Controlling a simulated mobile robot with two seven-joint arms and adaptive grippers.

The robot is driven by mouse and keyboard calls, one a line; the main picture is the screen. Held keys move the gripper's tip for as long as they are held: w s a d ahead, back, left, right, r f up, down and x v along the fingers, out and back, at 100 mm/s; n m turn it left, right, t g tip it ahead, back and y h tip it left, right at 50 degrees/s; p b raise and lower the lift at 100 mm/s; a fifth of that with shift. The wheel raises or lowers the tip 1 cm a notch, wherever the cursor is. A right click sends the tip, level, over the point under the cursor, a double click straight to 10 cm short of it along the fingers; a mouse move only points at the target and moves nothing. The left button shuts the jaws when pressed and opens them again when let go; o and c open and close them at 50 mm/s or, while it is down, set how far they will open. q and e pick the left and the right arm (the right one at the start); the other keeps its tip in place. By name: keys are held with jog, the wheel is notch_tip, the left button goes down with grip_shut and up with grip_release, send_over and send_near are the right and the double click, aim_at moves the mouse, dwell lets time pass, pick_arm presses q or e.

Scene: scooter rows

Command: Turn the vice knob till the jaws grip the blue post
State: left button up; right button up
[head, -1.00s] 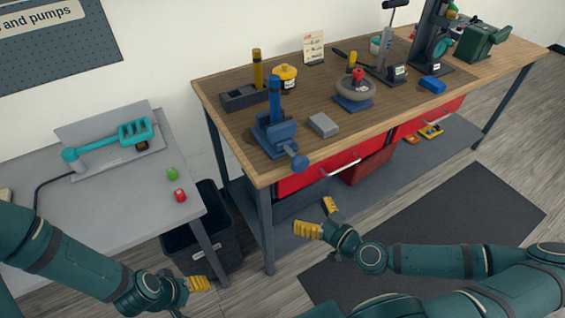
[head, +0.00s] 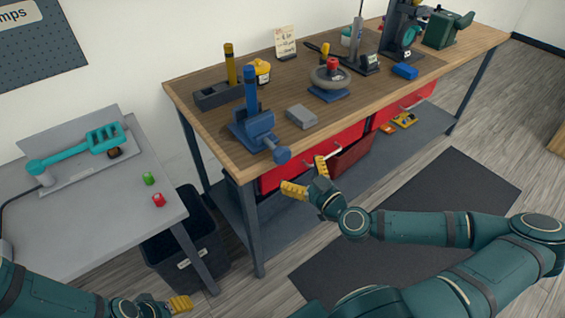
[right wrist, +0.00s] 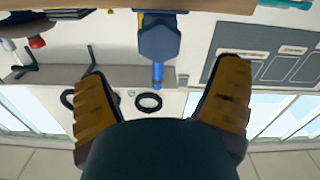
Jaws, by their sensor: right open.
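The blue vice (head: 252,130) stands at the near left corner of the wooden bench. The blue post (head: 251,88) stands upright at the vice; whether the jaws touch it is too small to tell. The vice knob (head: 282,155) sticks out over the bench's front edge. My right gripper (head: 307,178) is open and empty, just below and right of the knob, apart from it. In the right wrist view the blue knob (right wrist: 158,40) shows ahead, above the space between the spread fingers. My left gripper (head: 180,303) is low at the bottom edge, its opening unclear.
A grey block (head: 301,116) and a handwheel (head: 330,77) on a blue base stand right of the vice. A red drawer (head: 300,165) lies under the bench top near my right gripper. The grey side table (head: 85,215) and a black bin (head: 187,240) are at left.

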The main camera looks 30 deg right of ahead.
aim_at(284, 158)
jog(key=w+b, duration=0.2)
jog(key=shift+w+a+f+b, duration=0.2)
jog(key=shift+b, duration=0.2)
jog(key=shift+w+a+r, duration=0.1)
jog(key=shift+w, duration=1.25)
jog(key=shift+w+a+r, duration=0.1)
jog(key=shift+w, duration=1.2)
jog(key=c, duration=1.2)
